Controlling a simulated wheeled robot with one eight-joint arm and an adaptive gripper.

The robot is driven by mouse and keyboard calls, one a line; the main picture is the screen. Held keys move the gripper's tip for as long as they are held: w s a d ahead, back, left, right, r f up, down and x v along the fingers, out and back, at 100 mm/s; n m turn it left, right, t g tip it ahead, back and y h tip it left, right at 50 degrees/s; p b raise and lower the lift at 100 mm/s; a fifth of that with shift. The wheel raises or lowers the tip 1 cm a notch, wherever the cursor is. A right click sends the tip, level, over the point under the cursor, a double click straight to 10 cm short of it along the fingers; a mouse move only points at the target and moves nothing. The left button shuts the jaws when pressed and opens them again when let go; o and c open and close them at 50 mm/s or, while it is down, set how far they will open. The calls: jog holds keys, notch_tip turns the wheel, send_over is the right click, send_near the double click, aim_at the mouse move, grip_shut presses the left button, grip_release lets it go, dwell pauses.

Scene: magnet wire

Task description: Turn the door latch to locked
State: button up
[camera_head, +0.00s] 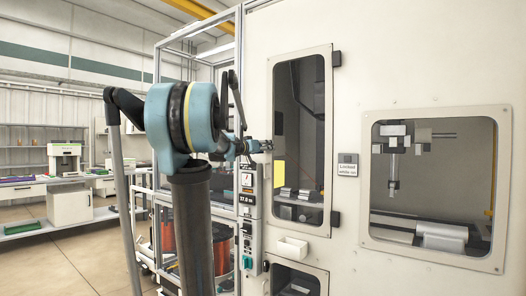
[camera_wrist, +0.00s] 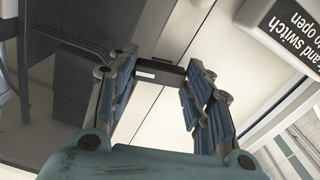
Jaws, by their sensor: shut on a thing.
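The door (camera_head: 327,150) is a tall, narrow cream panel with a dark window, and it is closed in the machine's front. Its dark hinges are on the right. The latch (camera_wrist: 158,72) is a small dark block with a pale label, at the door's left edge. In the wrist view it lies between the two blue-grey fingers of my gripper (camera_wrist: 161,66), which is shut on it. In the head view my gripper (camera_head: 264,146) reaches the door's left edge, and it mostly hides the latch there. I cannot tell whether the latch is at locked.
A grey sign (camera_head: 347,165) with "Locked" on it is right of the door. A control panel (camera_head: 247,195) stands just below my gripper, and a white bin (camera_head: 292,248) is under the door. A black sign (camera_wrist: 290,32) is close by in the wrist view.

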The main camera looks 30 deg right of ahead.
jog(key=shift+w+a+n, duration=0.1)
jog(key=shift+n, duration=3.75)
jog(key=shift+w+a+n, duration=0.1)
jog(key=shift+n, duration=3.75)
jog(key=o, duration=1)
jog(key=shift+d+f, duration=0.1)
jog(key=shift+o, duration=0.2)
jog(key=shift+s, duration=0.1)
jog(key=v, duration=1.2)
